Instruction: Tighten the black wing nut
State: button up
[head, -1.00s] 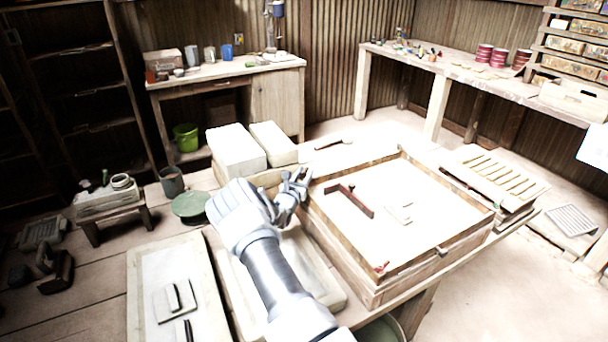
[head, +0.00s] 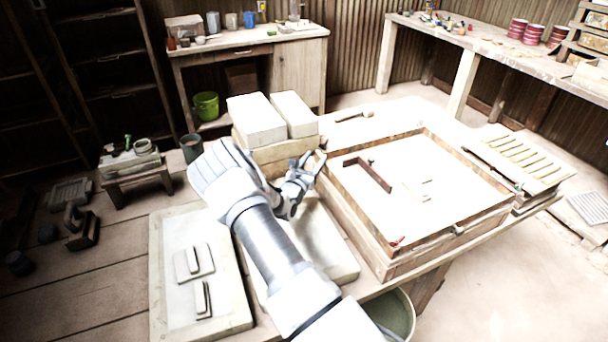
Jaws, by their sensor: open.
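A wide wooden frame (head: 425,257) with a pale filled surface lies on the bench right of centre. A small dark fitting on its front rim (head: 459,230) looks like the black wing nut, but it is too small to be sure. A small red fitting (head: 396,242) sits on the same rim, nearer the front left corner. My gripper (head: 319,164) is open and empty by the frame's far left corner, well left of and behind the dark fitting. Whether it touches the frame I cannot tell.
Pale blocks (head: 258,122) are stacked behind my gripper. A brown angle piece (head: 372,174) lies on the frame's surface. A slatted rack (head: 518,155) stands right of the frame. A board with small slabs (head: 161,285) lies at left. A bucket (head: 397,318) stands below the front edge.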

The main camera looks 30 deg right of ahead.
jog(key=v, duration=0.8)
jog(key=shift+s+a, duration=0.2)
jog(key=shift+a, duration=0.05)
